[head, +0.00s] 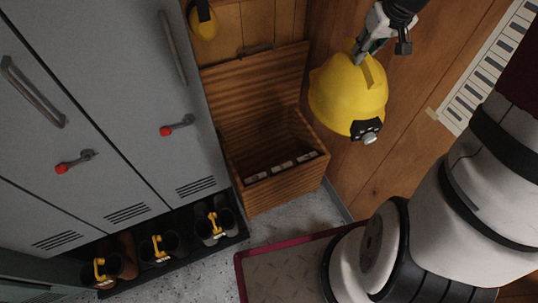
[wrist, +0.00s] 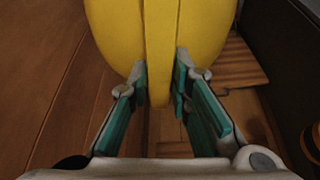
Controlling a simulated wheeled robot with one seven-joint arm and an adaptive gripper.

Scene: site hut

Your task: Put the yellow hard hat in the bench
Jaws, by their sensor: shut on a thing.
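The yellow hard hat (head: 345,92), with a dark lamp on its lower front, hangs in my gripper (head: 367,47) in the head view. My gripper is shut on the hat's raised ridge. In the wrist view the hat (wrist: 160,45) fills the top, with the fingers (wrist: 161,92) on both sides of its ridge. The wooden bench (head: 267,195) stands left of and below the hat in the head view, with its slatted lid (head: 258,82) raised against the wall. Its box is open, and several small pale items lie inside. The hat is apart from the bench.
Grey lockers (head: 95,90) with red-knobbed handles stand left of the bench. A black tray (head: 165,262) of boots lies below them. Another yellow item (head: 203,22) hangs on the back wall. A red-edged mat (head: 285,270) covers floor in front.

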